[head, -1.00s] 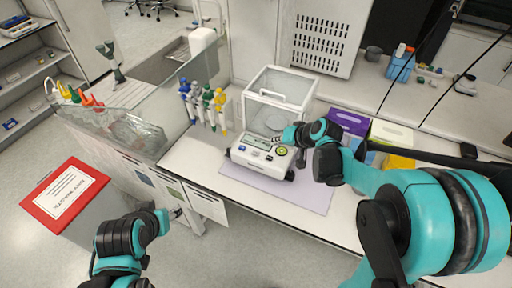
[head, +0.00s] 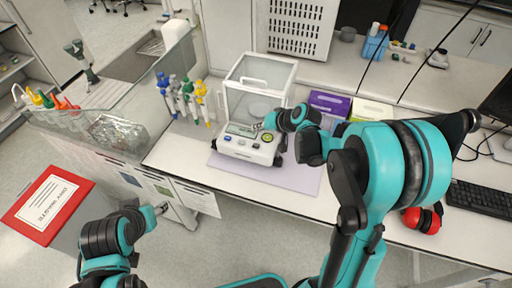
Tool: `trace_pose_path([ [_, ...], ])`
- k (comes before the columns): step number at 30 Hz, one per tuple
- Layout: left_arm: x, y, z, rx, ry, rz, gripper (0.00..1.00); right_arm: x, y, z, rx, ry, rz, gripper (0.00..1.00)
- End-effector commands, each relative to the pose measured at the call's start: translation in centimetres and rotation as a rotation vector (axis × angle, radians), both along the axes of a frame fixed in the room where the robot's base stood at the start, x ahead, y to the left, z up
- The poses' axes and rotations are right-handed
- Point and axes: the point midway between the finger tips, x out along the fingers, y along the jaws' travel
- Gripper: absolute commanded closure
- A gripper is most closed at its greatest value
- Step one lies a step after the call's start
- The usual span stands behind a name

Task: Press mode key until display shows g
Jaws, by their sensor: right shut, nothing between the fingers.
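The white balance (head: 241,148) stands on a pale lilac mat on the bench, with a clear draft shield (head: 256,88) behind it. Its grey display (head: 241,130) is on the front panel; the characters are too small to read. A round green key (head: 267,138) shows at the panel's right. My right gripper (head: 260,126) is shut and empty, with its tip at the panel between the display and the green key. I cannot tell whether it touches a key. My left gripper (head: 161,209) is low at the left, away from the bench top; its fingers are too small to judge.
Several coloured pipettes (head: 183,96) stand left of the balance. Purple (head: 329,102) and yellow-green (head: 371,110) boxes are behind my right arm. Red ear defenders (head: 423,218) and a keyboard (head: 480,198) lie at the right. The mat's front (head: 290,178) is clear.

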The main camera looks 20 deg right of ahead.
Motion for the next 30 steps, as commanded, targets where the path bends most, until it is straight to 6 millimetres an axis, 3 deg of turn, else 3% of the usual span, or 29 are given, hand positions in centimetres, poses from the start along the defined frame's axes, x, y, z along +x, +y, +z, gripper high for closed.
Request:
trace_pose_path([
  [3, 0.0, 0.0, -1.7, 0.000, 0.000, 0.000, 0.53, 0.0, 0.0, -2.1, 0.000, 0.000, 0.000, 1.00],
  [12, 0.0, 0.0, -4.9, 0.000, 0.000, 0.000, 0.53, 0.0, 0.0, -6.1, 0.000, 0.000, 0.000, 1.00],
  [30, 0.0, 0.0, -5.3, 0.000, 0.000, 0.000, 0.53, 0.0, 0.0, -6.6, 0.000, 0.000, 0.000, 1.00],
])
